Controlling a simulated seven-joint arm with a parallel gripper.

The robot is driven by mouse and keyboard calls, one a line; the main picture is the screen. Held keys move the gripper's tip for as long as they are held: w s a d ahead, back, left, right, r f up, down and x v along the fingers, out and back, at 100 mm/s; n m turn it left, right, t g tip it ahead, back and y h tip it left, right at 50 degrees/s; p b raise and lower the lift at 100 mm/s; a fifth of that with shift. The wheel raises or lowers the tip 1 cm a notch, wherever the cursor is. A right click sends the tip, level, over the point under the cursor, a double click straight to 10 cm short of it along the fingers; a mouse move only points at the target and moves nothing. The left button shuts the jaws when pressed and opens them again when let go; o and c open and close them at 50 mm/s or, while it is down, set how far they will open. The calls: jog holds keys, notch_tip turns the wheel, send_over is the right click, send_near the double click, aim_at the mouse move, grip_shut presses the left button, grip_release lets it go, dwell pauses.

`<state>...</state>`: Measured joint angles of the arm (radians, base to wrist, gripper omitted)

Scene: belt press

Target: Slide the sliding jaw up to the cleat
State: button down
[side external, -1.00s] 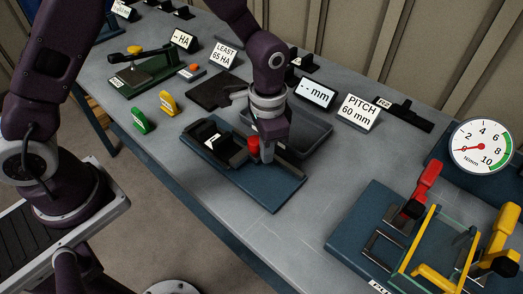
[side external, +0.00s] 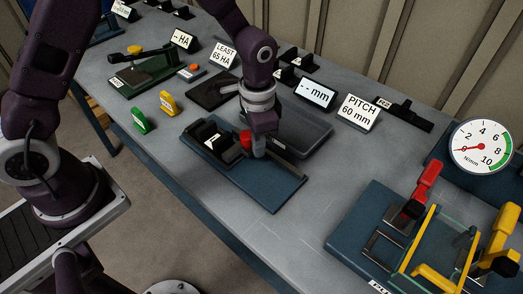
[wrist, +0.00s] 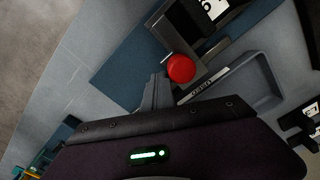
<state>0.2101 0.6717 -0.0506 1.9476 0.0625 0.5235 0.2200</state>
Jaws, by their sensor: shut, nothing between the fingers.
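The sliding jaw (side external: 232,153) is a black block with a red knob (side external: 245,140) on a blue base plate (side external: 273,190). The cleat appears to be the black block (side external: 205,131) at the plate's left end. The two blocks stand close together; I cannot tell whether they touch. My gripper (side external: 259,154) is shut and empty, pointing down just right of the red knob. In the wrist view, the fingers (wrist: 156,92) are beside the red knob (wrist: 181,68), touching or nearly so. The black blocks (wrist: 205,40) lie beyond the knob, partly cut off.
A dark grey tray (side external: 318,145) lies behind the plate, with a lettered bar (wrist: 204,84) between. A "-- mm" display (side external: 316,92) and a "PITCH 60 mm" sign (side external: 358,112) stand behind. A fixture with red and yellow handles (side external: 425,235) is at right; bare bench lies between.

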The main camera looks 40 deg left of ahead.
jog(key=shift+a, duration=1.15)
jog(key=shift+d+r, duration=0.1)
jog(key=shift+d, duration=0.2)
dwell(0.4)
notch_tip(320, 180, up, 9)
dwell(0.7)
dwell(0.5)
jog(key=s+a+r+n+t, duration=0.2)
jog(key=s+a+r, duration=0.3)
jog(key=r, duration=0.5)
jog(key=s+a+r+n+t, duration=0.1)
jog(key=s+n, duration=0.1)
jog(key=s, duration=0.5)
jog(key=s+a+r+n+t, duration=0.1)
jog(key=s+r+n+t, duration=0.1)
jog(key=s, duration=0.6)
jog(key=shift+s+a+r+t, duration=0.15)
jog(key=shift+s+r+t, duration=0.05)
jog(key=shift+t, duration=0.1)
